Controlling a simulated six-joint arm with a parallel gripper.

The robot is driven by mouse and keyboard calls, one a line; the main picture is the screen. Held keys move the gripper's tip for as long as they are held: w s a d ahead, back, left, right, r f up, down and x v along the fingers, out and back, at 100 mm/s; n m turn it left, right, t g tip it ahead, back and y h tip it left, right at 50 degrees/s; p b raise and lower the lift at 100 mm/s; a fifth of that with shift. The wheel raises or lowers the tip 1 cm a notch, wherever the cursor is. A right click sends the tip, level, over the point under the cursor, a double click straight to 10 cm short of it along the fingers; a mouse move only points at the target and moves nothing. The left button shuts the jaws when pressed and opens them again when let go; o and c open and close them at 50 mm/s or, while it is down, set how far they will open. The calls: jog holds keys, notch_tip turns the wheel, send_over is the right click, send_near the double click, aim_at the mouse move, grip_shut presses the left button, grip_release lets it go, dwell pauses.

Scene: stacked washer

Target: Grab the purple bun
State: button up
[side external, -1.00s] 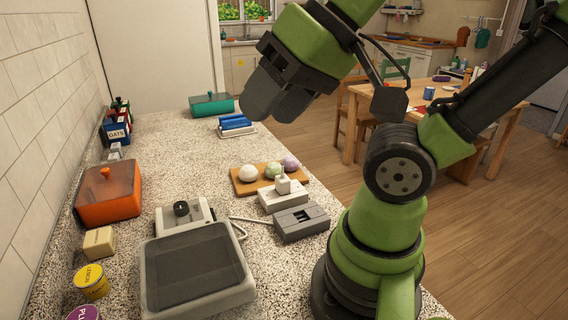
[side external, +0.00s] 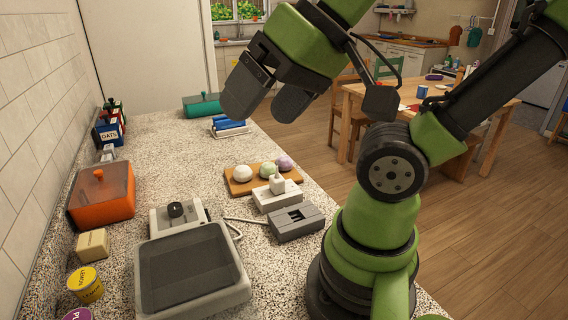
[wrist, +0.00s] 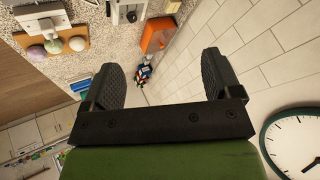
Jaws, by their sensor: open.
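The purple bun (side external: 284,163) sits at the right end of a wooden board on the counter, beside a green bun (side external: 267,169) and a white bun (side external: 242,173). In the wrist view the purple bun (wrist: 36,52) is at the left edge of the picture, off to the side of the fingers. My gripper (side external: 268,100) is open and empty, held high above the counter. Its two fingers (wrist: 162,80) are spread wide apart in the wrist view.
The wooden board (side external: 236,189) lies behind a white block-like device (side external: 283,199) and a grey device (side external: 296,224). A grey scale-like tray (side external: 192,272), an orange box (side external: 103,200), and a teal box (side external: 203,105) also stand on the counter. Bare counter lies left of the board.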

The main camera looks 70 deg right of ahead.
jog(key=w+d+m+g+h, duration=0.2)
jog(key=w+d+m+h, duration=0.1)
jog(key=w+d+m, duration=0.45)
jog(key=m+g+h, duration=0.2)
jog(key=m+g, duration=0.5)
jog(key=m, duration=0.4)
send_near(283, 156)
jog(key=shift+m, duration=0.35)
jog(key=x, duration=0.4)
jog(key=shift+s+a+f, duration=0.1)
jog(key=shift+s+f, duration=0.2)
jog(key=shift+f, duration=0.05)
jog(key=shift+w+x, duration=0.2)
jog(key=shift+x, duration=2.85)
jog(key=c, duration=1)
